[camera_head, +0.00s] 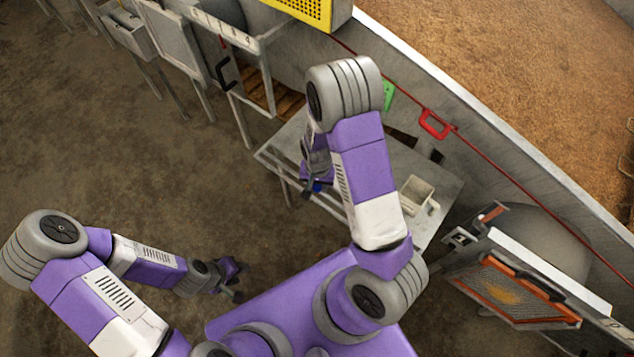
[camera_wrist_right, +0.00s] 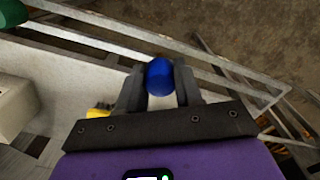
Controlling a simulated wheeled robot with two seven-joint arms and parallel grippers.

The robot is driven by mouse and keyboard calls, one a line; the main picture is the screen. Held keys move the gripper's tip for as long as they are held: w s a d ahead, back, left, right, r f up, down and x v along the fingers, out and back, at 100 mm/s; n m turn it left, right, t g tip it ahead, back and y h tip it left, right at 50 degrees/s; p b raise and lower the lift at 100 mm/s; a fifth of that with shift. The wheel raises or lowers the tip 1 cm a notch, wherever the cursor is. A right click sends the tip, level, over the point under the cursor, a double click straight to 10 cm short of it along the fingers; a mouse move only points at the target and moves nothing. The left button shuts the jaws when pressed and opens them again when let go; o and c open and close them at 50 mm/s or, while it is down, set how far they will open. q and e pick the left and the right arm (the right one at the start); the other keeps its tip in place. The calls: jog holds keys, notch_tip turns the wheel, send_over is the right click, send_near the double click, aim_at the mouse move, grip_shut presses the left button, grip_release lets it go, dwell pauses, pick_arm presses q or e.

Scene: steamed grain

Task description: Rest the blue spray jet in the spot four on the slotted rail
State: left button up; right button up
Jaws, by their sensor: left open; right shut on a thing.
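My right gripper (camera_head: 313,187) is over the front part of the grey metal table, mostly hidden behind my right arm. It is shut on the blue spray jet (camera_wrist_right: 159,75), whose rounded blue end shows between the two fingers in the right wrist view. A speck of blue (camera_head: 317,186) shows at the gripper in the head view. A grey open rail (camera_wrist_right: 190,65) runs beyond the jet in the wrist view; I cannot tell its slots or spot numbers. My left gripper (camera_head: 234,280) is open and empty over the bare floor, away from the table.
A pale bin (camera_head: 416,194) stands on the grey table (camera_head: 400,160). A green thing (camera_head: 389,96) is at its back. A yellow piece (camera_wrist_right: 98,112) shows beside the right gripper's finger. A rack with a numbered strip (camera_head: 222,26) stands at upper left. An orange-framed panel (camera_head: 515,290) stands right.

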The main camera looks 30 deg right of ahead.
jog(key=shift+f+b, duration=1.15)
jog(key=shift+f, duration=0.15)
jog(key=shift+f+b, duration=0.45)
jog(key=shift+f, duration=0.3)
jog(key=o, duration=1.1)
notch_tip(320, 180, up, 8)
jog(key=p, duration=0.3)
jog(key=shift+f, duration=0.15)
